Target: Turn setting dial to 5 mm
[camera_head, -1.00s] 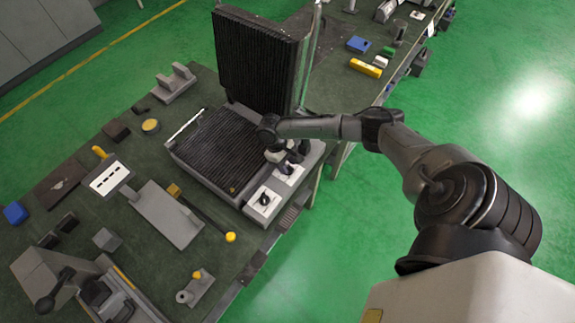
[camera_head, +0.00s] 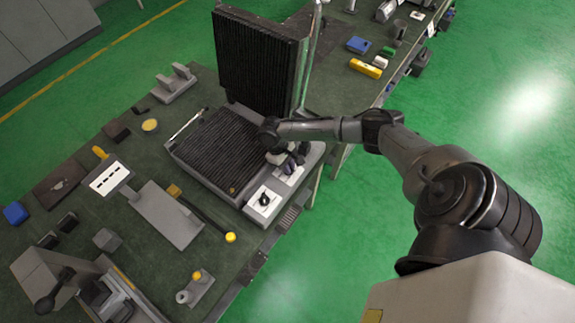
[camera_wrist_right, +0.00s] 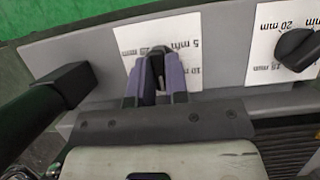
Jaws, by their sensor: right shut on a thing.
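The setting dial (camera_wrist_right: 157,51) is a small dark knob on a white card (camera_wrist_right: 208,75) with mm labels. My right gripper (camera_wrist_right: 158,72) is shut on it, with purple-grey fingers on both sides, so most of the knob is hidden. The "5 mm" label shows just right of the fingertips; "10 mm" is lower right. The exact pointer direction is hidden. In the head view, my right gripper (camera_head: 291,163) is at the front right part of the grey heating device (camera_head: 230,182). My left gripper does not show.
A second black dial (camera_wrist_right: 298,48) on its own card sits to the right in the wrist view. In the head view this dial (camera_head: 264,199) is nearer me. The ribbed black upper plate (camera_head: 256,62) stands upright behind. A dark block-like handle (camera_wrist_right: 66,85) is left of the fingers.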

